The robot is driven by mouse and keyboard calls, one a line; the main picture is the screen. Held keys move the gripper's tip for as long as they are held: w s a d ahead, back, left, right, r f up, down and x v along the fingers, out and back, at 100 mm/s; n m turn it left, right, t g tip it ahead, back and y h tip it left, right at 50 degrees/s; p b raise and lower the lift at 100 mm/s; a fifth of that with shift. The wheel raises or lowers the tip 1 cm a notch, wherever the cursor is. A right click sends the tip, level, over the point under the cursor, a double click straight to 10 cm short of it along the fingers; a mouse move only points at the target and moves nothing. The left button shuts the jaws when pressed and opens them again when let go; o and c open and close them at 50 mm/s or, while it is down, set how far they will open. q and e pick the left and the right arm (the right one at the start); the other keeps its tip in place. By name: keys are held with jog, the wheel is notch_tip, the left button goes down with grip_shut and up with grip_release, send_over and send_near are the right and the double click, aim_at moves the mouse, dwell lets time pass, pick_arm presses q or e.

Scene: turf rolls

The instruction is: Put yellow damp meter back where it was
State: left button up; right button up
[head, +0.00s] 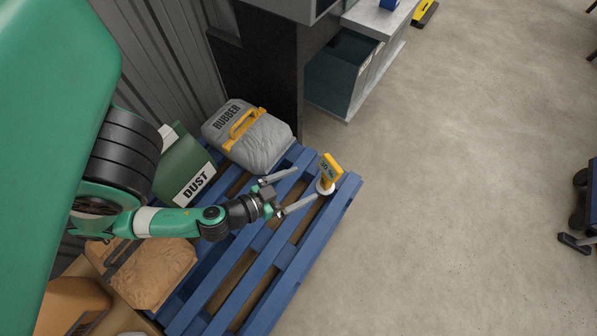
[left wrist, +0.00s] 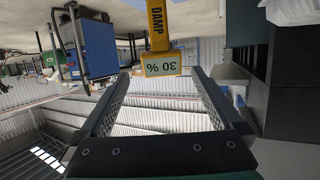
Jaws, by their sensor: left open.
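The yellow damp meter (head: 331,168) stands at the right corner of the blue pallet (head: 262,284), on a small white round base (head: 325,188). My left gripper (head: 307,182) is open and empty just left of the meter, its fingers pointing toward it. In the left wrist view the meter (left wrist: 157,28) shows its DAMP label and a 30 % display. It appears beyond the fingertips, between the two fingers; I cannot tell whether any finger touches it. My right gripper is not in view.
A grey RUBBER bag (head: 257,142) with a yellow handle and a green DUST container (head: 187,168) lie behind my left arm. A brown bag (head: 150,272) is at the lower left.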

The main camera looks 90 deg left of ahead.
pick_arm(q)
jog(key=shift+s+d+r, duration=0.15)
jog(key=shift+s+r, duration=0.3)
jog(key=shift+s, duration=0.05)
jog(key=shift+w, duration=0.15)
jog(key=w+d+r+t+h, duration=0.1)
jog(key=w+d+r+t, duration=0.25)
jog(key=w+r, duration=0.8)
jog(key=w+d+r+t+h, duration=0.1)
jog(key=w+d+r+t, duration=0.25)
jog(key=w+r, duration=0.8)
jog(key=s+d+r+m+t+h, duration=0.2)
jog(key=r+m+t+h, duration=0.1)
jog(key=r, duration=1.3)
jog(key=s+d+r+m+t+h, duration=0.2)
jog(key=d+r+m+t+h, duration=0.1)
jog(key=r, duration=1.4)
jog(key=shift+m+t+h, duration=0.3)
jog(key=shift+t+h, duration=0.2)
jog(key=shift+t, duration=0.4)
jog(key=shift+r, duration=0.1)
